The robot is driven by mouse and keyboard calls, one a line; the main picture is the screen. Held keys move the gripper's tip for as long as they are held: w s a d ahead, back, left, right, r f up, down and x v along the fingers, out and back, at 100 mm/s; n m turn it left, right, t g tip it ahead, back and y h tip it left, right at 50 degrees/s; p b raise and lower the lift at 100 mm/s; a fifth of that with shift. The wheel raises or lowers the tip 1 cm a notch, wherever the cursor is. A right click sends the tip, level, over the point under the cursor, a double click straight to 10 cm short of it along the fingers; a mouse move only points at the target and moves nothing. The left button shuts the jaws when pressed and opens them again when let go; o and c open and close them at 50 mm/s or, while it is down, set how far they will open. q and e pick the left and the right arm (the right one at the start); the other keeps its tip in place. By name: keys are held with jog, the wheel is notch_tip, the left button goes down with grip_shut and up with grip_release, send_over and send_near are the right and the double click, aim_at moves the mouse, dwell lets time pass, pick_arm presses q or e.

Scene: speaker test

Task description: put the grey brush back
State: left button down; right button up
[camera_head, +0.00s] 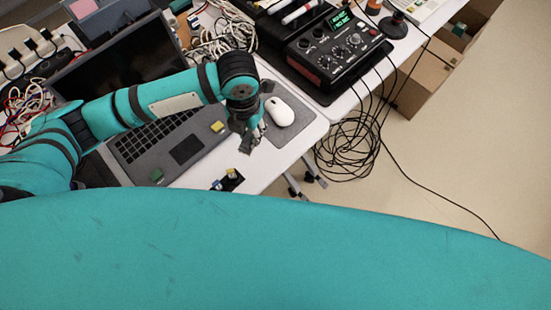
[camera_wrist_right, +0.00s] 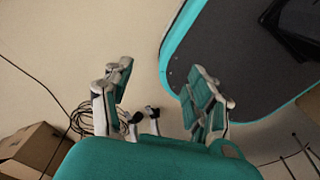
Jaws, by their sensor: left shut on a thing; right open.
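My left gripper (camera_head: 254,124) is over the right part of the desk, between the laptop and the white mouse, pointing down. It is shut on a small dark grey piece (camera_head: 246,144), which looks like the grey brush; its full shape is hard to tell at this size. A small dark holder (camera_head: 234,187) with blue and white items stands near the desk's front edge, partly hidden by my teal body. My right gripper (camera_wrist_right: 158,88) is open and empty over the floor in the right wrist view.
A white mouse (camera_head: 279,111) lies on a grey mat (camera_head: 289,132). A black audio device (camera_head: 332,48) stands behind. Cables (camera_head: 346,150) lie coiled on the floor near a cardboard box (camera_head: 427,78).

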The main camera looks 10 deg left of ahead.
aim_at(249, 143)
pick_arm(q)
jog(key=f, duration=0.4)
jog(key=shift+a+f, duration=0.25)
jog(key=shift+f, duration=0.15)
jog(key=shift+w+f+p, duration=0.1)
jog(key=shift+f+p, duration=0.2)
jog(key=shift+f, duration=0.1)
notch_tip(249, 143, down, 3)
jog(key=shift+d, duration=0.15)
jog(key=shift+f, duration=0.45)
pick_arm(e)
jog(key=shift+w+r, duration=0.25)
jog(key=shift+r, duration=0.2)
pick_arm(q)
jog(key=shift+f, duration=0.1)
pick_arm(e)
jog(key=shift+w, duration=0.15)
pick_arm(q)
jog(key=c, duration=1.2)
grip_release()
pick_arm(e)
jog(key=shift+w, duration=0.2)
